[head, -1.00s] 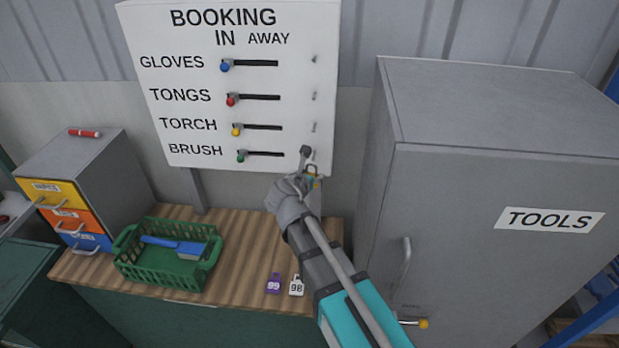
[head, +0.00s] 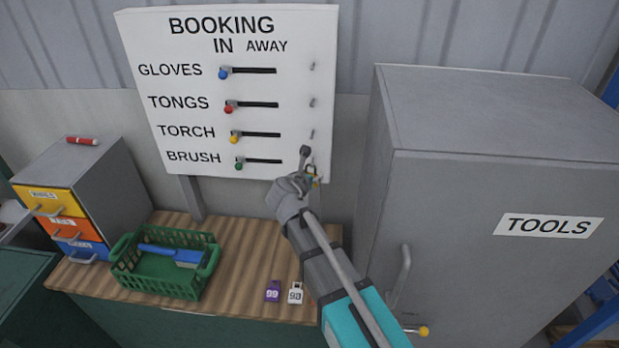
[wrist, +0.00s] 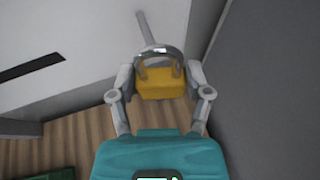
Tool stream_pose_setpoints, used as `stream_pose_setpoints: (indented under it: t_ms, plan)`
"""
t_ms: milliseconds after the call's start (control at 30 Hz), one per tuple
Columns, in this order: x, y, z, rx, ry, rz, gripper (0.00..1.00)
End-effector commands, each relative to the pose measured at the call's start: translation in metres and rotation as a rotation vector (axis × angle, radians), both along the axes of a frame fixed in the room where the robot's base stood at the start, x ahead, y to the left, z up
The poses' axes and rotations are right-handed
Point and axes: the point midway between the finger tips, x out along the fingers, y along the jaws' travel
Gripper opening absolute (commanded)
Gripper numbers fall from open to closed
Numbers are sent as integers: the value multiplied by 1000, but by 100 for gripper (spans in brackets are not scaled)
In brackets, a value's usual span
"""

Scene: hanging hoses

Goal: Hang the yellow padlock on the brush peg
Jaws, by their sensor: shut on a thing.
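The yellow padlock (wrist: 161,84) is between the two fingers of my gripper (wrist: 160,82) in the wrist view, with its grey shackle up. A thin grey peg (wrist: 147,30) shows just beyond the shackle; whether the shackle is around it or only in front of it I cannot tell. In the head view my gripper (head: 309,170) is shut on the padlock (head: 313,182) at the board's lower right corner, at the right end of the BRUSH row. The gripper partly hides the padlock and the brush peg there.
The white booking board (head: 215,120) has sliders with coloured knobs and pegs at right. A grey TOOLS cabinet (head: 480,220) stands close to the right of my arm. Below are a green basket (head: 150,290) with a blue item, purple tag 99 (head: 273,291) and white tag 98 (head: 295,293).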

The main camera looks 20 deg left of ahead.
Motion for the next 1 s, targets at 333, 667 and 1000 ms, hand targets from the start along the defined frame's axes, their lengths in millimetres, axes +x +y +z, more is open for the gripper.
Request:
stream_pose_setpoints:
  t_ms: [333,667,1000]
  plan:
    - [12,4,-2,0,0,1,8]
    - [23,7,-4,1,0,2,8]
    - [30,9,-10,1,0,2,8]
